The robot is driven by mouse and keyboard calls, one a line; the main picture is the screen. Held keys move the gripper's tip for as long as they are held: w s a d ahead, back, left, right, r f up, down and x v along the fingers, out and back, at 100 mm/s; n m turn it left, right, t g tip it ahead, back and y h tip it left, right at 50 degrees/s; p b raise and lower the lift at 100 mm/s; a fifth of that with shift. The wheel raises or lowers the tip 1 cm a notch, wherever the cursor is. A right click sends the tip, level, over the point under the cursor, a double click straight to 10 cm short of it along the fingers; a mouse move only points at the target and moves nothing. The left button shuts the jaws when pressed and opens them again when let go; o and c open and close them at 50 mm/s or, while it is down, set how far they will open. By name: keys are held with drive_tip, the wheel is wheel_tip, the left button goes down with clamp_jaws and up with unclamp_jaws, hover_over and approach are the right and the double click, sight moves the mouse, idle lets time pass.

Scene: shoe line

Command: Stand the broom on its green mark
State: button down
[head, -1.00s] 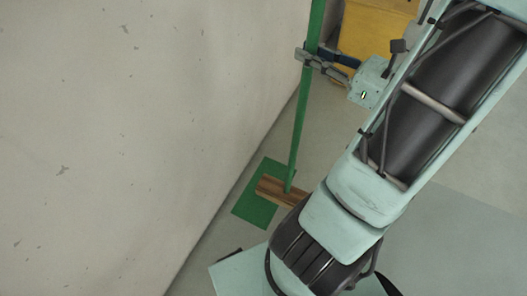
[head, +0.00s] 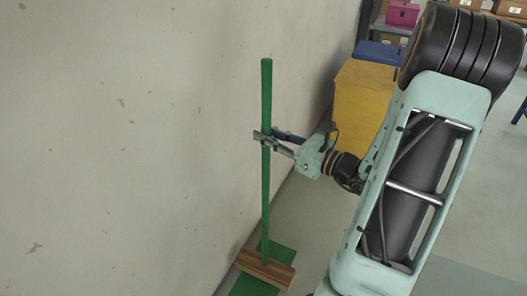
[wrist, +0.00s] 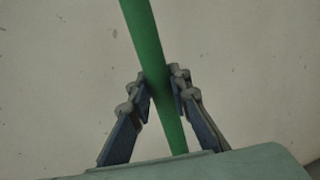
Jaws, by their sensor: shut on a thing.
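The broom has a green handle (head: 266,200) and a wooden head (head: 265,269). In the head view it stands nearly upright beside the pale wall. Its head is over the green mark (head: 281,254), which shows on the floor behind and in front of it. I cannot tell whether the head touches the floor. My gripper (head: 266,137) is shut on the handle, around its upper half. In the wrist view the handle (wrist: 144,40) passes between the two fingers of my gripper (wrist: 162,88), leaning in that picture.
The pale wall (head: 130,120) runs close along the left. A yellow box (head: 366,100) with a blue top stands behind my gripper. A shelf with a pink box (head: 402,14) and cartons is at the back right. Grey floor (head: 480,210) lies open on the right.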

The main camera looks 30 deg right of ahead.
sight(264, 147)
drive_tip(key=f+b, duration=0.1)
drive_tip(key=f, duration=0.1)
drive_tip(key=w+f+b, duration=0.1)
drive_tip(key=f, duration=0.1)
drive_tip(key=shift+w+a+f, duration=0.15)
drive_tip(key=shift+a+f, duration=0.05)
drive_tip(key=shift+f, duration=0.05)
drive_tip(key=c, duration=1.8)
unclamp_jaws()
drive_tip(key=shift+f, duration=0.1)
